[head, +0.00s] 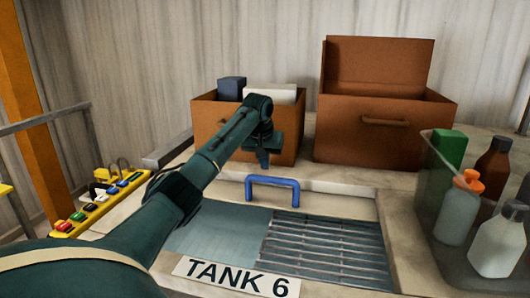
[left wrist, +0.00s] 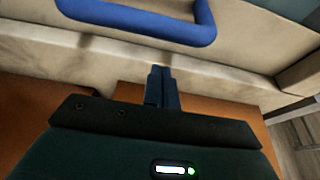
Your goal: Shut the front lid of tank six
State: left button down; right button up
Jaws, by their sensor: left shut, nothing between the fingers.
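Tank six is marked by a white "TANK 6" label (head: 236,277) on its front edge. Its top opening shows a smooth blue-grey area (head: 218,232) at left and a slatted grating (head: 325,248) at right. A blue handle (head: 272,182) stands at the back edge of this opening; I cannot tell clearly where the lid panel lies. The handle also shows at the top of the left wrist view (left wrist: 140,20). My left gripper (head: 263,162) is shut and empty, just behind and above the handle, apart from it. Its closed fingers show in the left wrist view (left wrist: 160,72). My right gripper is out of view.
Behind the tank stand a brown box with its lid raised (head: 375,120) and an open brown box holding items (head: 212,125). A clear bin with bottles (head: 435,185) is at right. A yellow strip with padlocks and coloured pieces (head: 100,204) lies at left.

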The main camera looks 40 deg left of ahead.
pick_arm(q)
jog(key=shift+s+d+f, duration=0.15)
jog(key=shift+s+d, duration=0.15)
jog(key=shift+s, duration=0.3)
jog(key=shift+s+d+f, duration=0.1)
jog(key=shift+s+d, duration=0.2)
jog(key=shift+s, duration=0.25)
jog(key=shift+s, duration=0.1)
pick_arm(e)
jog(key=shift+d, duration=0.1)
